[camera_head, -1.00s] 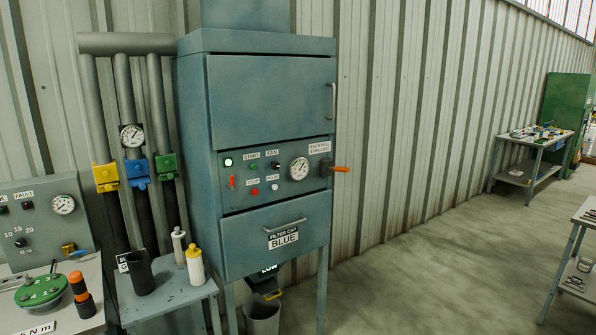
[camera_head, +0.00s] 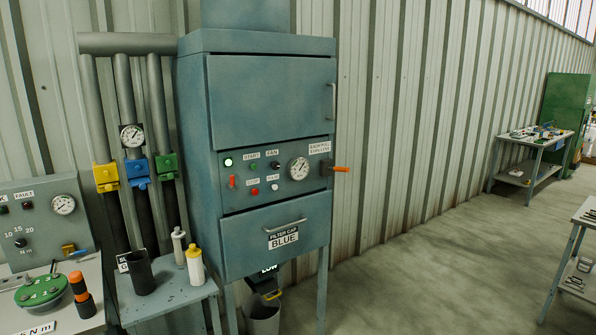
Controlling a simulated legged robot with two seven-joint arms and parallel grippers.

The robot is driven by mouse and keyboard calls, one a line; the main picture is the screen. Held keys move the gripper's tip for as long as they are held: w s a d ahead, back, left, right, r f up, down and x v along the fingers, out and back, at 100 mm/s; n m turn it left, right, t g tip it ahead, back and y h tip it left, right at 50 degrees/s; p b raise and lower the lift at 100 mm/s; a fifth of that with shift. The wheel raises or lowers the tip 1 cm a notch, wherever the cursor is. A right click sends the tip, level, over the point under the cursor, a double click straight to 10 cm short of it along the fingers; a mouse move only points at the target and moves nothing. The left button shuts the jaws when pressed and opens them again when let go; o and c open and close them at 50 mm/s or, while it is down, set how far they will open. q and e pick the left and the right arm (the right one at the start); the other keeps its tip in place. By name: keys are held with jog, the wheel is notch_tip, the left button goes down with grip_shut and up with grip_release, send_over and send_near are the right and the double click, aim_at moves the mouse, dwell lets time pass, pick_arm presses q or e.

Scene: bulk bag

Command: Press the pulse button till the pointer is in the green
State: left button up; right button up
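A blue-grey cabinet (camera_head: 268,95) stands against the corrugated wall. Its control panel (camera_head: 240,200) carries a lit white-green lamp, a red switch, START and STOP buttons, a FAN switch and small labels. A pale round button (camera_head: 274,187) sits under a small label too blurred to read surely; it may be the pulse button. To its right is a round dial gauge (camera_head: 299,168); its pointer and any green band are too small to read. Neither of my grippers is in view.
An orange-handled lever (camera_head: 341,169) sticks out from the cabinet's right side. Below is a drawer marked FILTER CAP BLUE (camera_head: 300,215), with a bin (camera_head: 262,318) underneath. A small table (camera_head: 180,300) with bottles stands at left.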

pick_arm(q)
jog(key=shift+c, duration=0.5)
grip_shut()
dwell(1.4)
